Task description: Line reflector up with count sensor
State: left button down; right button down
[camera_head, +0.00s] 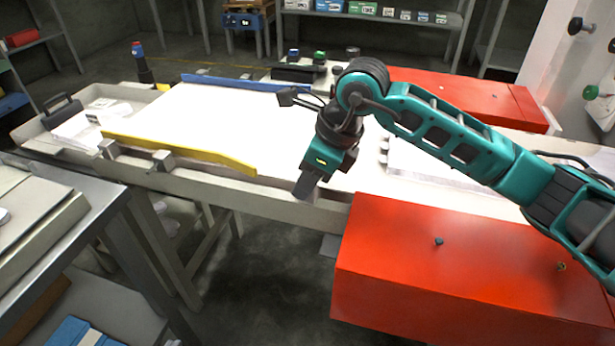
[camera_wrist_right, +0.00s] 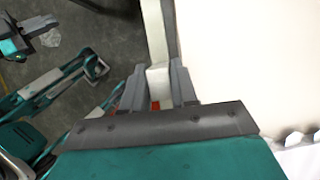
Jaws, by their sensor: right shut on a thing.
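My right gripper (camera_head: 302,187) is at the near side rail of the white conveyor (camera_head: 235,115), pointing down. In the right wrist view its two grey fingers (camera_wrist_right: 157,88) are shut on a small pale block with a bit of red low between them, apparently the reflector (camera_wrist_right: 158,76). The fingers hide most of it, and I cannot tell how it is fixed to the rail. A small dark device (camera_head: 287,97) shows left of my right wrist; whether it is the count sensor is unclear. My left gripper (camera_wrist_right: 25,38) seems to show at the wrist view's upper left, too small to read.
A red cabinet (camera_head: 450,265) stands in front of the conveyor, under my right arm; another red box (camera_head: 460,95) is behind. A yellow guide (camera_head: 180,150) and a blue guide (camera_head: 245,87) edge the belt. A grey table (camera_head: 95,195) stands at left.

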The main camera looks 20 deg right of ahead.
aim_at(278, 193)
jog(key=w+a, duration=0.2)
jog(key=a, duration=0.1)
jog(key=c, duration=1)
grip_release()
jog(key=shift+o, duration=0.2)
jog(key=p+v, duration=0.2)
jog(key=v, duration=1.1)
jog(key=shift+d, duration=0.15)
jog(key=shift+s+f, duration=0.1)
